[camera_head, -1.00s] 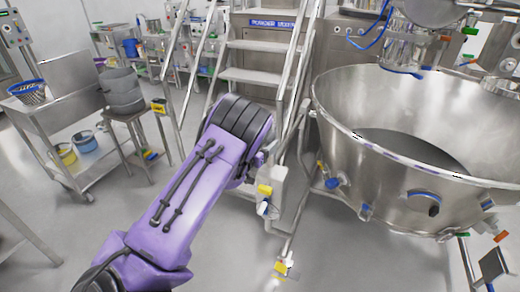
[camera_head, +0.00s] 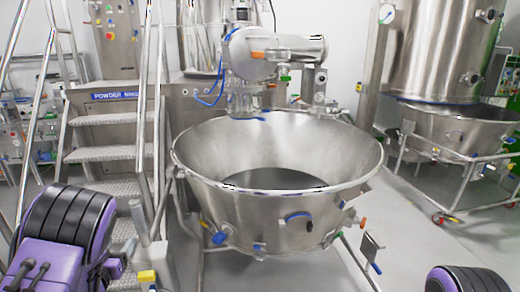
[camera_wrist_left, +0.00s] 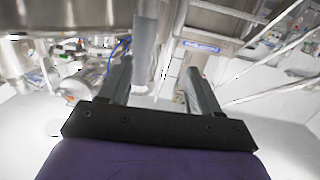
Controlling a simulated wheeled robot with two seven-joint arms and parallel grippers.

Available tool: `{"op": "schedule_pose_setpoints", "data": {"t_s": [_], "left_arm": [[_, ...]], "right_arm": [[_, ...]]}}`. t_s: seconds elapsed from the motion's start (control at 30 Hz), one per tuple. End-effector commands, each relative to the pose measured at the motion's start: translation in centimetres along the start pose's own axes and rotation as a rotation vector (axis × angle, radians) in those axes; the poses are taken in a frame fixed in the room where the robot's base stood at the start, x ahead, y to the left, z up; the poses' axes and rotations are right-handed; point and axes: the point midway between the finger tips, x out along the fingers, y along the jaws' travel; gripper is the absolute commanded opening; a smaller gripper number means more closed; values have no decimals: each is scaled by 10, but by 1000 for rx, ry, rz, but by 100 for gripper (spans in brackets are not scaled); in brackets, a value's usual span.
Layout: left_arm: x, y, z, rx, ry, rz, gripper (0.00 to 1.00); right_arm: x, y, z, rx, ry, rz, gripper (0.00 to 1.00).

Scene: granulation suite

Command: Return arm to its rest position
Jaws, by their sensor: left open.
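My left arm (camera_head: 62,228), purple with a ribbed black joint, shows at the bottom left of the head view, in front of the steps. Its gripper cannot be made out clearly there. In the left wrist view my left gripper (camera_wrist_left: 157,72) has its two grey fingers wide apart, with nothing held between them. A grey post shows in the gap, seemingly beyond the fingers. A purple and black part of my right arm (camera_head: 465,280) shows at the bottom right edge of the head view. My right gripper is out of view.
A large steel bowl (camera_head: 210,165) on a wheeled frame stands at the centre, right of my left arm. Metal steps (camera_head: 105,155) with rails (camera_head: 158,110) rise behind the arm. A tall steel vessel (camera_head: 440,50) stands at the right. Floor (camera_head: 410,240) is clear between bowl and right arm.

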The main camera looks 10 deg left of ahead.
Motion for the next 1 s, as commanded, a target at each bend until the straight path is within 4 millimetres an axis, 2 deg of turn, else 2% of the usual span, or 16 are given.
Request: {"op": "schedule_pose_setpoints", "data": {"t_s": [0.03,0.13,0.2,0.27,0.3,0.4,0.5,0.6,0.7,1.0], "left_arm": [[-16,5,32,-31,-82,-51,63],[-62,19,105,-89,-287,-159,63],[-104,32,154,-121,-440,-222,63],[-144,44,190,-141,-571,-267,63],[-173,52,211,-150,-657,-294,63],[-244,72,251,-165,-852,-347,63],[-301,88,273,-170,-994,-374,63],[-333,99,284,-172,-1073,-368,63],[-344,98,290,-165,-1100,-370,63],[-343,98,290,-164,-1097,-370,63]], "right_arm": [[0,0,0,0,0,0,0],[0,0,0,0,0,0,0],[0,0,0,0,0,0,0],[0,0,0,0,0,0,0],[0,0,0,0,0,0,0],[0,0,0,0,0,0,0],[0,0,0,0,0,0,0],[0,0,0,0,0,0,0],[0,0,0,0,0,0,0],[0,0,0,0,0,0,0]]}}
